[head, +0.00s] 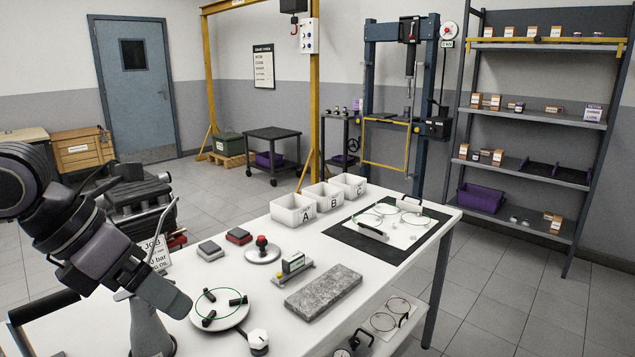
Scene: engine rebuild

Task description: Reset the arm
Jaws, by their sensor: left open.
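My left arm comes in from the left edge. Its gripper (172,300) is at the near left of the white workbench (222,262), angled down to the right. It is open, and no object shows between its fingers, though the finger gap is hard to see from this side. A grey cone-shaped body (150,332) stands just below and partly behind the gripper. I cannot tell if they touch. A round white plate (228,316) with a green ring and black blocks lies just right of the gripper. My right gripper is not in view.
Bins A (291,212), B (325,199) and C (349,187) line the bench's far edge. A grey stone block (323,291), a small gauge stand (292,268) and a red-knobbed disc (262,252) occupy the middle. A black mat (343,236) lies at right. A dark engine (140,210) stands behind my arm.

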